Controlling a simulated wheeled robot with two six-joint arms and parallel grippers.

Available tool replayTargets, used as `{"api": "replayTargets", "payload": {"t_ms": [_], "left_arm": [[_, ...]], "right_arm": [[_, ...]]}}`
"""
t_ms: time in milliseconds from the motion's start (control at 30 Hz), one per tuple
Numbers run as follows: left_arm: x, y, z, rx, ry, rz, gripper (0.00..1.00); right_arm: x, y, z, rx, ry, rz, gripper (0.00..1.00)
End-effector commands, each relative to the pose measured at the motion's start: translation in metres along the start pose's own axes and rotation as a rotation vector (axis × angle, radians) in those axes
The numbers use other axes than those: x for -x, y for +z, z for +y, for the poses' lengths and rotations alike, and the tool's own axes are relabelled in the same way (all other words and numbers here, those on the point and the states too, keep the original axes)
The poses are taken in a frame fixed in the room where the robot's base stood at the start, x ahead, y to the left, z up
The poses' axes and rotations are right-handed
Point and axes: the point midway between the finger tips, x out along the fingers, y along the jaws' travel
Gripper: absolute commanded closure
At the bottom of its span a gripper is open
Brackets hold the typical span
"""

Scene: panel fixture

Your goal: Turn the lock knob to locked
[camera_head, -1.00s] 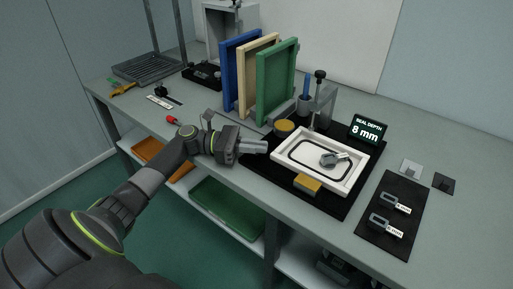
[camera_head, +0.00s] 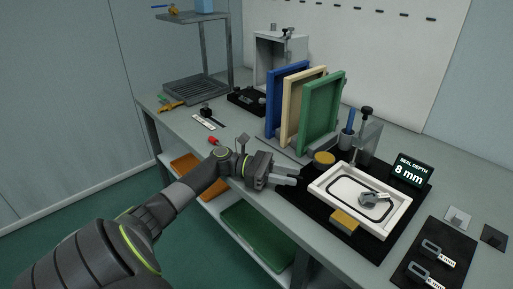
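A black round knob (camera_head: 366,111) tops a post of the grey metal fixture (camera_head: 368,135) behind a white frame panel (camera_head: 318,189). I cannot tell whether this is the lock knob or which way it is set. The panel lies on a black mat and has a dark seal line and a small grey metal piece (camera_head: 374,199) on it. My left gripper (camera_head: 291,175) is at the mat's left edge, left of the panel and apart from it. Its fingers look parted, with nothing between them. My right gripper is out of view.
Blue, cream and green frames (camera_head: 322,115) stand in a rack behind my gripper. Yellow blocks (camera_head: 344,221) flank the panel. A sign (camera_head: 409,171) reads "SEAL DEPTH 8 mm". A grey box (camera_head: 270,62) and a wire-tray stand (camera_head: 197,88) are at the back. The front-left bench is mostly clear.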

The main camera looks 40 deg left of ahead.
Motion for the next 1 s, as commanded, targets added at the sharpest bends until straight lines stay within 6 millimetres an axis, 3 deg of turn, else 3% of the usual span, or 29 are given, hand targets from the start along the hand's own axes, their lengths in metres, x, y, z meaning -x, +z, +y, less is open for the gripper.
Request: {"api": "replayTargets", "payload": {"t_ms": [300, 533, 733, 1000], "left_arm": [[0.079, -0.002, 0.001, 0.003, 0.005, 0.007, 0.70], [0.128, -0.001, 0.001, 0.002, 0.004, 0.005, 0.70], [0.149, -0.001, 0.000, 0.001, 0.003, 0.002, 0.70], [0.154, 0.000, 0.000, 0.001, 0.001, 0.000, 0.70]], "right_arm": [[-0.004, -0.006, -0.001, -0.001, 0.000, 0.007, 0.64], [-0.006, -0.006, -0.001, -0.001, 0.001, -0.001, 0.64], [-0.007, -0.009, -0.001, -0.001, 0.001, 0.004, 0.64], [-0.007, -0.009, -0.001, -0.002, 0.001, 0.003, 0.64]]}}
